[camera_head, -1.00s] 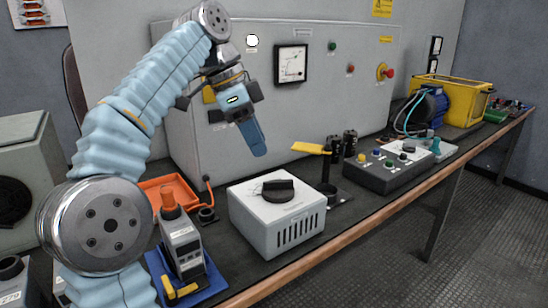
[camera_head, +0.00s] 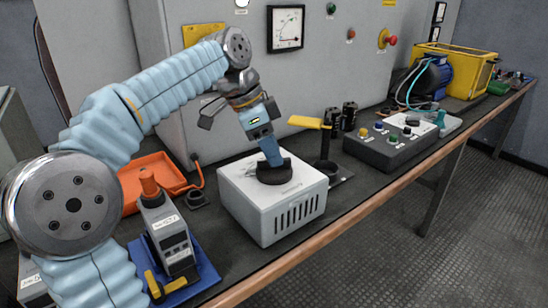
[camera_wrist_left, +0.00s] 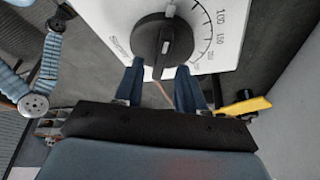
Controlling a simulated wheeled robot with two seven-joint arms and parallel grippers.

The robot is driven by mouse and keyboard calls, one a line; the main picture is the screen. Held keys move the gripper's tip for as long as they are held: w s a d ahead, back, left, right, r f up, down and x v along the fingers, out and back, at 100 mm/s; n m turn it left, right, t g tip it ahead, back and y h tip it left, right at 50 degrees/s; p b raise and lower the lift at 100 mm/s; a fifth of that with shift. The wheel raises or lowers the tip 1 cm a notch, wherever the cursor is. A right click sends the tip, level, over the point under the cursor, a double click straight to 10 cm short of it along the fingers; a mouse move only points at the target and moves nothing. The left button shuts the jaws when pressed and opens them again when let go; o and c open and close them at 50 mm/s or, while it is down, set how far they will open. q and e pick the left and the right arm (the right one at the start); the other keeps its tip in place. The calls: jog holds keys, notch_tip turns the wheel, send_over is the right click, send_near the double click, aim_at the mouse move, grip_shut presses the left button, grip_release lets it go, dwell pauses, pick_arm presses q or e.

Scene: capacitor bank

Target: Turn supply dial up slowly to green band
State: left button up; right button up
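The supply dial is a black round knob with a raised bar grip, on top of a white vented box (camera_head: 262,218). The wrist view shows the knob (camera_wrist_left: 163,42) with a printed scale beside it. My left gripper (camera_head: 270,160) points down at the knob and partly hides it in the head view. In the wrist view its two blue fingers (camera_wrist_left: 160,72) are apart, at the knob's near edge on either side of the bar's line; contact cannot be told. A panel meter (camera_head: 285,28) with a needle is on the grey cabinet; no green band can be made out. My right gripper is not seen.
A yellow-handled lever (camera_head: 308,122) stands just right of the box; its handle also shows in the wrist view (camera_wrist_left: 247,107). An orange tray (camera_head: 152,182) and a grey device on a blue mat (camera_head: 200,282) lie left. A button console (camera_head: 388,150) is to the right.

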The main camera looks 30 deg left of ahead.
pick_arm(q)
jog(key=shift+x, duration=0.75)
grip_shut()
jog(key=shift+r+m+g+h+p, duration=0.1)
jog(key=shift+m+g+h+p, duration=0.2)
jog(key=shift+m+g+p, duration=0.7)
jog(key=shift+m, duration=1.8)
